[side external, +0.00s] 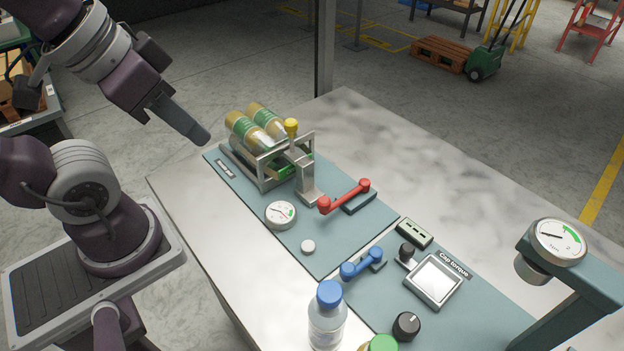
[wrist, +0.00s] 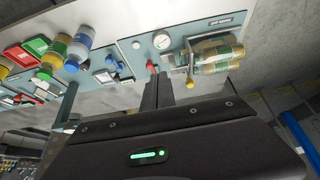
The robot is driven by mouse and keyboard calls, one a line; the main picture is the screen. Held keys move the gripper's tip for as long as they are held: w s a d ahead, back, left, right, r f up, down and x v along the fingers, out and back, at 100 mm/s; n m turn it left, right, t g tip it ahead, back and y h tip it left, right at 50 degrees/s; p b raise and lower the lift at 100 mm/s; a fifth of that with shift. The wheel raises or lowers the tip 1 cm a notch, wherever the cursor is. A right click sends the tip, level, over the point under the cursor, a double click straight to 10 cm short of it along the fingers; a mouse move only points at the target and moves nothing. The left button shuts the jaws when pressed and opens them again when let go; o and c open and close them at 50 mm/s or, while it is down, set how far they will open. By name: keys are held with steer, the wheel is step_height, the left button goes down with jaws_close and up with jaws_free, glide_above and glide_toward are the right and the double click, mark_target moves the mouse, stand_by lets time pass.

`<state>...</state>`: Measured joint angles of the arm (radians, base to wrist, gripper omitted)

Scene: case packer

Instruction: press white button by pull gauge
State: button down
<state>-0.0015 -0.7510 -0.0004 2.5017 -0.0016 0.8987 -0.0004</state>
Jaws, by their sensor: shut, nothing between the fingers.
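The small round white button (side external: 308,247) sits on the teal panel (side external: 335,258), just in front of a round white-faced gauge (side external: 281,215). In the wrist view the button (wrist: 136,45) shows as a small pale disc left of the gauge (wrist: 162,41). My gripper (side external: 202,138) is shut and empty. It hangs in the air at the upper left, beyond the rack end of the panel and well apart from the button. In the wrist view its closed fingers (wrist: 157,82) point toward the panel. Nothing covers the button.
A metal rack (side external: 270,177) with green-and-gold bottles and a yellow-knobbed post stands beside the gauge. A red lever (side external: 345,197) and a blue lever (side external: 362,264) flank the button. A blue-capped bottle (side external: 327,315) stands near the front. A second gauge (side external: 560,242) tops a stand at right.

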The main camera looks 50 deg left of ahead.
steer(key=n+g, duration=0.7)
steer(key=n, duration=1.1)
glide_above(309, 244)
steer(key=w, duration=0.2)
step_height(309, 244, down, 12)
steer(key=shift+a+r, duration=0.1)
steer(key=shift+r, duration=0.1)
steer(key=f, duration=0.4)
steer(key=s+f, duration=0.1)
steer(key=f, duration=0.9)
steer(key=shift+s, duration=0.35)
